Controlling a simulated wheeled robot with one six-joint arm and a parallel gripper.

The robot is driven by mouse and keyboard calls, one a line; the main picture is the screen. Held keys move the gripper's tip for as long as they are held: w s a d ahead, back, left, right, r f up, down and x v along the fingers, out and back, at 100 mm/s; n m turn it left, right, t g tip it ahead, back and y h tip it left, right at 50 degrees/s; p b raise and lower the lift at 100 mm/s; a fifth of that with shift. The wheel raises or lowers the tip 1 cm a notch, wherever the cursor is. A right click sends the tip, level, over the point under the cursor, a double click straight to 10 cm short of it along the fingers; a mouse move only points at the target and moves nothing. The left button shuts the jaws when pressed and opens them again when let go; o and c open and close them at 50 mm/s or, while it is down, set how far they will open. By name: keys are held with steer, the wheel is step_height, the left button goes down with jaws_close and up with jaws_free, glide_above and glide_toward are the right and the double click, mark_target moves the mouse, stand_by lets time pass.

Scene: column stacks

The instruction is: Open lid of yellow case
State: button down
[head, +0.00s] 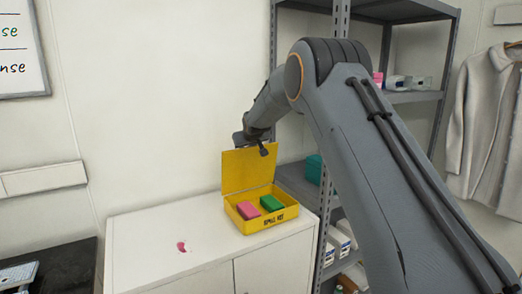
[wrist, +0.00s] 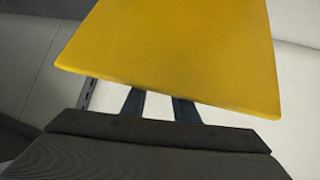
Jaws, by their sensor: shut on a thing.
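The yellow case (head: 267,222), marked as a spill kit, stands on the white cabinet with its lid (head: 248,172) raised roughly upright. A pink block (head: 248,210) and a green block (head: 271,203) lie inside it. My gripper (head: 257,146) is at the lid's top edge and is shut on it. In the wrist view the yellow lid (wrist: 180,50) fills the upper middle, and the two dark fingers of my gripper (wrist: 159,105) reach to its edge. The fingertips' contact is partly hidden behind the lid.
The white cabinet top (head: 145,225) is mostly clear, with a small pink-red piece (head: 182,247) on it. A grey shelf rack (head: 343,20) stands close on the right, with a teal box (head: 314,170) on it. A wall is behind the case.

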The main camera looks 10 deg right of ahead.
mark_target(248, 148)
steer(key=shift+a+f, duration=0.15)
steer(key=shift+f, duration=0.6)
steer(key=c, duration=1.7)
jaws_free()
steer(key=o, duration=0.3)
steer(key=shift+w+a+f, duration=0.1)
steer(key=shift+a+f, duration=0.05)
steer(key=shift+a, duration=0.05)
steer(key=shift+r+b+v, duration=0.2)
steer(key=shift+b+v, duration=1.05)
steer(key=shift+v, duration=2.85)
steer(key=shift+w+d, duration=0.1)
steer(key=shift+w, duration=0.1)
